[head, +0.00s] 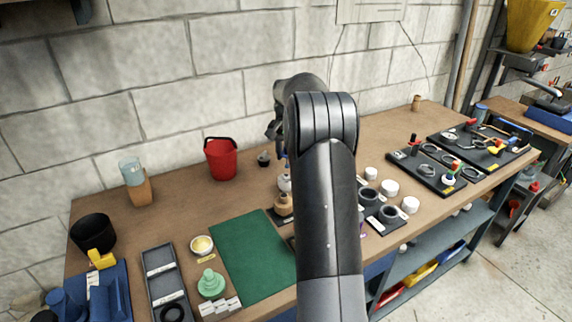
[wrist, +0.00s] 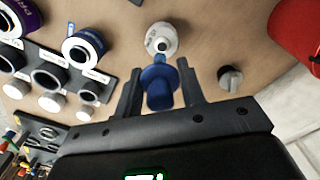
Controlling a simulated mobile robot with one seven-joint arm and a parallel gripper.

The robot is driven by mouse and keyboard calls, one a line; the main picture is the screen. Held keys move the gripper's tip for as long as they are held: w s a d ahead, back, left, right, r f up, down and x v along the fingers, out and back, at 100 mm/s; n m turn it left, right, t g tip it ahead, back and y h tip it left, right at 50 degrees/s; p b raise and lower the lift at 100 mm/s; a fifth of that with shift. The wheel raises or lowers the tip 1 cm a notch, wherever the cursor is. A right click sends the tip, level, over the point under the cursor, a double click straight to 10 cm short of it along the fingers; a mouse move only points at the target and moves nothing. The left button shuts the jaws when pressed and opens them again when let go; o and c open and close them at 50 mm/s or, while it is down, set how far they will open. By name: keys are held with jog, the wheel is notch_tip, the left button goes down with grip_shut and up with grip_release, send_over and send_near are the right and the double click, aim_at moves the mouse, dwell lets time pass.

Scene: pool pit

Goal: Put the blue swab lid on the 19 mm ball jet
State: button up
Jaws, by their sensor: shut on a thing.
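My gripper (wrist: 158,82) is shut on the blue swab lid (wrist: 158,90), a blue flanged piece with a narrower stub that points toward a white round fitting. In the head view my arm hides most of the gripper. The white fitting (wrist: 160,40) has a dark hole in its face and stands on the bench just beyond the lid. It also shows in the head view (head: 284,183), beside my arm. It may be the 19 mm ball jet, but I cannot read a size on it. I cannot tell whether the lid's stub touches it.
A small dark knob-like piece (wrist: 231,78) stands beside the gripper. A red bucket (head: 221,159) is at the back of the bench. Black holders with white and grey rings (wrist: 75,80) lie on the other side. A green mat (head: 252,255) is clear.

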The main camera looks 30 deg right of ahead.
jog(key=shift+w+a+f, duration=0.15)
jog(key=shift+f, duration=1.95)
jog(key=shift+f, duration=0.2)
jog(key=o, duration=1)
jog(key=shift+c, duration=0.2)
